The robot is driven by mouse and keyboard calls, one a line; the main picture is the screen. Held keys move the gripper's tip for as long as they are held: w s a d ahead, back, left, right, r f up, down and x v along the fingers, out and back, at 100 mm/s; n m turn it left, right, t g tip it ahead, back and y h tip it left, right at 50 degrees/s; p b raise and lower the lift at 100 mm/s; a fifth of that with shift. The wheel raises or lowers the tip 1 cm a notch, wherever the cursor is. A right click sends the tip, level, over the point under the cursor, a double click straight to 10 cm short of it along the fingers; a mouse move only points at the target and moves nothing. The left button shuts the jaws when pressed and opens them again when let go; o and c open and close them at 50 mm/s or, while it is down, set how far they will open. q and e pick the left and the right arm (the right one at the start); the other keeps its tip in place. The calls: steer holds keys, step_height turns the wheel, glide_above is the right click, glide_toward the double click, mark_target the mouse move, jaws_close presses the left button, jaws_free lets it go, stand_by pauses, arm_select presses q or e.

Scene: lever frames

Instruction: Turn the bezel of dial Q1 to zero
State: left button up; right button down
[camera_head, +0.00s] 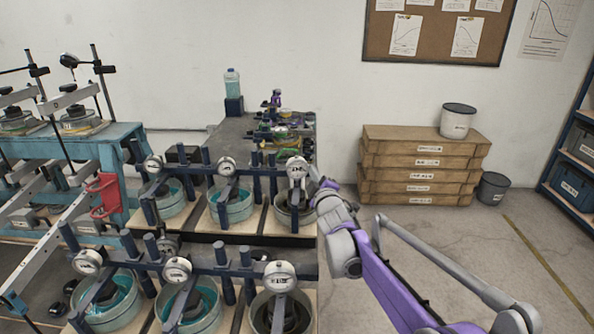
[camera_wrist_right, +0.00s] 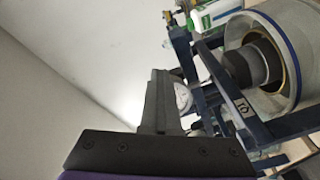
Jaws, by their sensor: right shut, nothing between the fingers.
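A round white-faced dial (camera_head: 297,168) stands on a dark bar at the right end of the back row in the head view. In the right wrist view a dial (camera_wrist_right: 183,97) shows partly behind my fingers, beside a bar with a sideways label (camera_wrist_right: 241,105) that seems to read Q1. Its bezel and pointer are too small to read. My right gripper (camera_head: 317,181) is beside the right end dial in the head view. In the wrist view its fingers (camera_wrist_right: 160,77) are shut and empty, overlapping the dial; contact cannot be told. My left gripper is out of view.
Other dials, such as one at front right (camera_head: 280,276), stand over round pots (camera_head: 231,205) in two rows. A blue bench (camera_head: 120,150) with lever frames is at the left. Stacked wooden boxes (camera_head: 420,165) stand at the back right.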

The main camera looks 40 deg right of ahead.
steer(key=shift+w+a+f, duration=0.1)
steer(key=shift+f, duration=0.1)
steer(key=shift+w+a+f, duration=0.1)
steer(key=shift+a+f, duration=0.15)
steer(key=shift+f, duration=0.35)
steer(key=shift+w+a+f, duration=0.15)
steer(key=shift+a+f, duration=0.1)
steer(key=shift+f, duration=0.1)
steer(key=shift+w+a+f, duration=0.15)
steer(key=shift+a+f, duration=0.1)
steer(key=shift+f, duration=0.05)
stand_by(0.4)
steer(key=shift+d+f, duration=0.1)
steer(key=shift+f, duration=0.2)
steer(key=v, duration=0.6)
